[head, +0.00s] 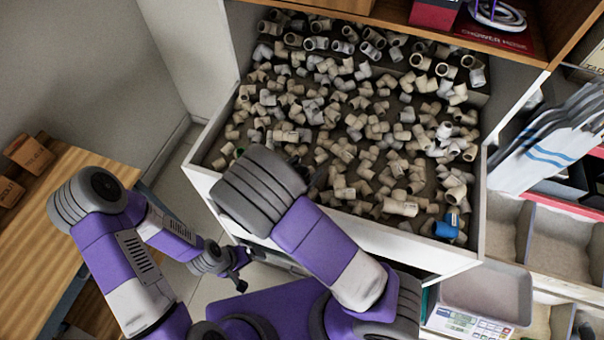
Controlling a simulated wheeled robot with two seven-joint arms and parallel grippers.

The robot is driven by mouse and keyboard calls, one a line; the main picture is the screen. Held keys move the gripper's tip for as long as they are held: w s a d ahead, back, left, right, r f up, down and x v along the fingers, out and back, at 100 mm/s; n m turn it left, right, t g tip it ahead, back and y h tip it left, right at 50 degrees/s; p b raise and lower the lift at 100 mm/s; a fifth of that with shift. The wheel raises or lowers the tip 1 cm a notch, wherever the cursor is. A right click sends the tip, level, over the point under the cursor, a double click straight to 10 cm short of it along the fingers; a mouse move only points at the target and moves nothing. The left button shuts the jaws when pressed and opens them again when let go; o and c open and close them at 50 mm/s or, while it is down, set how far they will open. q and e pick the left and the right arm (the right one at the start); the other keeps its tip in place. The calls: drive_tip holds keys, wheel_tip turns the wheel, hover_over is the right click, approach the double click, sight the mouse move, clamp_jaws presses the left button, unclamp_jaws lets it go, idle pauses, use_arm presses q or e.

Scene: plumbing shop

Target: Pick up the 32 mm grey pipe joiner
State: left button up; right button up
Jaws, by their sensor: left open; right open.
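Many beige, off-white and grey pipe fittings (345,110) lie loose in a wide, open white drawer (400,240). They are mostly elbows and short tubes. I cannot tell which one is the 32 mm grey pipe joiner. My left gripper (242,275) is open and empty, low in front of the drawer and outside it. My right arm reaches up over the drawer's front edge. Its gripper is mostly hidden behind the arm; only a dark part (317,181) shows over the fittings, with nothing seen in it.
A blue fitting (447,226) lies in the drawer's front right corner. A shelf (400,25) overhangs the drawer's back.

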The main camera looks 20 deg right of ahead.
drive_tip(key=c, duration=1)
